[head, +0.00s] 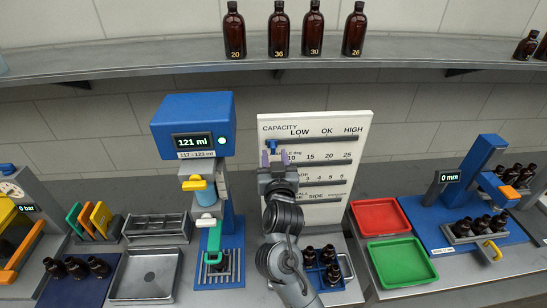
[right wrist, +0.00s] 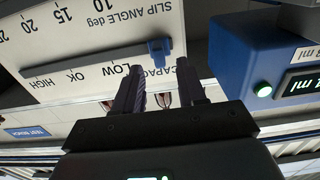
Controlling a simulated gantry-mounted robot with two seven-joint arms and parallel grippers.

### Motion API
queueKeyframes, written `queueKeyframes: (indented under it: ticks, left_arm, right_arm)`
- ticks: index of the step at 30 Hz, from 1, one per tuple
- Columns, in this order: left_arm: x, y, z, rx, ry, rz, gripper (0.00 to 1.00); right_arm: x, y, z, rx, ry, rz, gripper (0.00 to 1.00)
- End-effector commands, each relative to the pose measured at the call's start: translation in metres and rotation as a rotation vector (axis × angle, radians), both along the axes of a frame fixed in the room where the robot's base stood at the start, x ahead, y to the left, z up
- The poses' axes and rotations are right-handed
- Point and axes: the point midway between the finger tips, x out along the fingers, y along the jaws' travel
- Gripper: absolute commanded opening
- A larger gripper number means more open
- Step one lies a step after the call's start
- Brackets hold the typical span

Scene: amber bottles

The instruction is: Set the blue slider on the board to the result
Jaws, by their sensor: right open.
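The white board (head: 362,128) stands upright at the back. Its top row reads CAPACITY, LOW, OK, HIGH above a dark slot. The blue slider (head: 272,146) sits at the slot's left end, left of LOW; in the right wrist view the slider (right wrist: 159,50) appears upside down. My right gripper (head: 276,158) is open in front of the board, with its purple fingers just below the slider. In the right wrist view the slider lies between the fingertips in the picture; contact cannot be told. The blue filling station (head: 192,122) shows 121 ml, with 117 - 123 ml below. My left gripper is out of view.
Lower board rows, including SLIP ANGLE, are partly hidden by my right arm. A red tray (head: 380,200) and a green tray (head: 428,250) lie right. A bottle crate (head: 334,284) stands below the board. A shelf (head: 180,62) with brown bottles runs above.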

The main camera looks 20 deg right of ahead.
Motion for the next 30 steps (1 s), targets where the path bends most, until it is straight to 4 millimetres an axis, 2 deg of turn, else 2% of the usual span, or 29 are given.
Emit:
queueKeyframes:
  ticks: [1, 9, 20, 23, 28, 30]
  left_arm:
    - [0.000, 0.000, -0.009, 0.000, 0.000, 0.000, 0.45]
    - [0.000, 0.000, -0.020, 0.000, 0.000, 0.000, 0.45]
    - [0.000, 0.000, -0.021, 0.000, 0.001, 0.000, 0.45]
    - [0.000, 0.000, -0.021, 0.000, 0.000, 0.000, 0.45]
    - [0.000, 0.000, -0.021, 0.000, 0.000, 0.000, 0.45]
    - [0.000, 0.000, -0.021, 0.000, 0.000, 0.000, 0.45]
  right_arm:
    - [0.007, -0.003, -0.003, -0.001, -0.002, -0.001, 0.40]
    - [0.030, -0.009, -0.001, 0.001, 0.000, -0.001, 0.40]
    - [0.033, -0.010, 0.000, 0.001, 0.000, 0.000, 0.40]
    - [0.033, -0.010, 0.000, 0.000, 0.000, 0.000, 0.28]
    - [0.033, -0.010, 0.000, 0.000, 0.000, 0.000, 0.02]
    - [0.033, -0.010, 0.000, 0.000, 0.001, 0.000, 0.00]
